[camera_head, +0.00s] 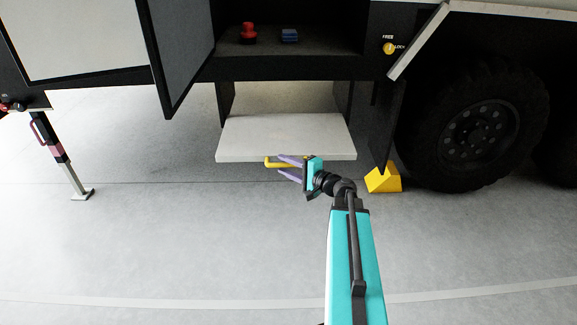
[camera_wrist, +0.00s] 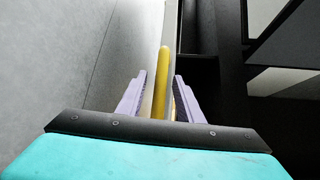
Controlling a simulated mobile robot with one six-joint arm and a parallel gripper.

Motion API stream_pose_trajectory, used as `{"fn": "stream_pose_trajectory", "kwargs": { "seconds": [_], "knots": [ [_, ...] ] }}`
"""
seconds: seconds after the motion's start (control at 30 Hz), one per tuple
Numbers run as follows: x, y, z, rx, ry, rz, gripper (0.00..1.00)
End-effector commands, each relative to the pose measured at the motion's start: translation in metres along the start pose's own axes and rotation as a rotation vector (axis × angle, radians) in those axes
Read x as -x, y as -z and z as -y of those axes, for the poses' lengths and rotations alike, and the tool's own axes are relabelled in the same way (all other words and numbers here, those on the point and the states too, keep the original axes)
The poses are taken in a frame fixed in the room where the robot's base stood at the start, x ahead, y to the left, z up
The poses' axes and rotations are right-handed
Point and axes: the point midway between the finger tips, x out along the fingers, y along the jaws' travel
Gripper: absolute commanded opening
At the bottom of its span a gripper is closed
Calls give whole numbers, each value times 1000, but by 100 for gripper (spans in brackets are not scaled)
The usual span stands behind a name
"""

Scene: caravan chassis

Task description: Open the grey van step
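The grey van step (camera_head: 286,130) is a flat slab below the open doorway, its front edge facing me. A yellow handle (camera_head: 271,162) sits at the lower front edge of the step. My gripper (camera_head: 280,167) is at the right part of this handle, its purple fingers pointing left. In the wrist view the yellow handle (camera_wrist: 162,80) runs between the two fingers of my gripper (camera_wrist: 160,75). A gap shows on each side of the handle, so the gripper is open around or just before it. The handle's near end is partly hidden by my gripper.
A yellow wheel chock (camera_head: 383,180) and a large black wheel (camera_head: 475,130) stand to the right. A yellow FREE/LOCK knob (camera_head: 389,48) is above right. An open door panel (camera_head: 185,50) hangs at upper left, a support leg (camera_head: 62,160) farther left. The floor in front is clear.

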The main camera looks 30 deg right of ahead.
Motion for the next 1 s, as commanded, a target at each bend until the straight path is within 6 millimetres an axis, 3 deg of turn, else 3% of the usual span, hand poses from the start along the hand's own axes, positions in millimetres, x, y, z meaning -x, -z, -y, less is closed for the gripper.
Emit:
{"fn": "stream_pose_trajectory", "kwargs": {
  "seconds": [0.47, 1.0],
  "knots": [
    [11, 3, 1, 0, 0, -8, 32],
    [84, 1, 3, 0, 0, -7, 32]
  ]
}}
